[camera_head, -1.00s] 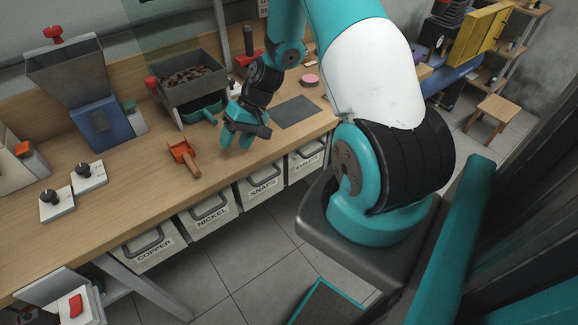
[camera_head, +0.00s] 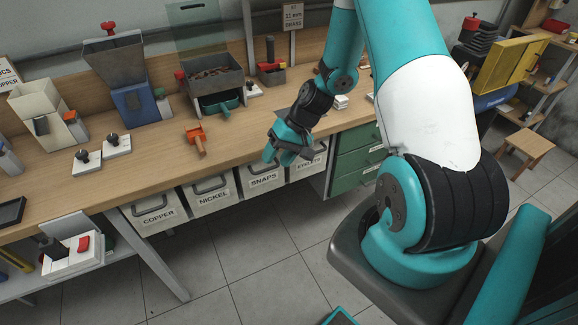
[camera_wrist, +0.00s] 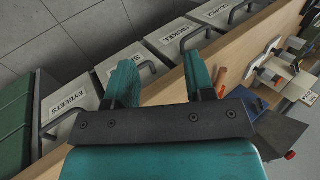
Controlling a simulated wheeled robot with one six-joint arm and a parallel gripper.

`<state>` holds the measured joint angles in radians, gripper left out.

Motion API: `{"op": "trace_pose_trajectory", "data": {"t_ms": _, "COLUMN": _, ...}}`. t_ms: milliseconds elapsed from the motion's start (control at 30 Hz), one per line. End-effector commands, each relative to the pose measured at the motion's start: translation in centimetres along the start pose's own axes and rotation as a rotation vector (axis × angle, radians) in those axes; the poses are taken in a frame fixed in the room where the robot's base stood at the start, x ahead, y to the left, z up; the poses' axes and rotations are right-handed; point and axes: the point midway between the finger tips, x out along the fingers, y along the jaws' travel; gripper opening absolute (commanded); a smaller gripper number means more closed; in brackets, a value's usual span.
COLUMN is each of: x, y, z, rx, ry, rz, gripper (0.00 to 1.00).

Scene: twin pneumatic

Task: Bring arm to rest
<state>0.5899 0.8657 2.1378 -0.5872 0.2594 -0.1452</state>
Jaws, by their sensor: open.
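My gripper (camera_head: 283,155) hangs at the front edge of the wooden workbench, in front of the bins marked SNAPS and EYELETS. Its two teal fingers stand apart with nothing between them. In the wrist view my gripper (camera_wrist: 160,85) is also open and empty, and the bins and the bench edge show beyond the fingers. My arm reaches down from the upper right of the head view. I cannot tell the exact gap between my gripper and the bench edge.
The workbench (camera_head: 150,172) carries an orange scoop (camera_head: 196,139), a grey tray of brown pieces (camera_head: 212,80), a blue hopper machine (camera_head: 138,104) and two white blocks with black knobs. Below hang bins marked COPPER (camera_head: 156,218) and NICKEL (camera_head: 212,197). Green drawers (camera_head: 358,160) stand right.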

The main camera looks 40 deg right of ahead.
Motion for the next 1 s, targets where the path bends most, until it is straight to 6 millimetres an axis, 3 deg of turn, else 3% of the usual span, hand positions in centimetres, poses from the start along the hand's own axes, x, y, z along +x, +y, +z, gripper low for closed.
{"op": "trace_pose_trajectory", "data": {"t_ms": 367, "x": 0.3, "y": -1.2, "z": 0.1, "rx": -0.023, "ry": -0.011, "rz": 0.002, "gripper": 0.49}}
{"op": "trace_pose_trajectory", "data": {"t_ms": 467, "x": -0.5, "y": -3.7, "z": 0.3, "rx": -0.076, "ry": -0.026, "rz": 0.014, "gripper": 0.49}}
{"op": "trace_pose_trajectory", "data": {"t_ms": 567, "x": -2.2, "y": -8.3, "z": 1.4, "rx": -0.179, "ry": -0.056, "rz": 0.037, "gripper": 0.49}}
{"op": "trace_pose_trajectory", "data": {"t_ms": 667, "x": -4.2, "y": -13.9, "z": 4.0, "rx": -0.313, "ry": -0.097, "rz": 0.066, "gripper": 0.49}}
{"op": "trace_pose_trajectory", "data": {"t_ms": 800, "x": -7.0, "y": -20.6, "z": 9.5, "rx": -0.5, "ry": -0.148, "rz": 0.105, "gripper": 0.49}}
{"op": "trace_pose_trajectory", "data": {"t_ms": 900, "x": -8.8, "y": -23.9, "z": 14.1, "rx": -0.629, "ry": -0.175, "rz": 0.13, "gripper": 0.49}}
{"op": "trace_pose_trajectory", "data": {"t_ms": 1000, "x": -10.5, "y": -25.8, "z": 18.5, "rx": -0.74, "ry": -0.195, "rz": 0.147, "gripper": 0.49}}
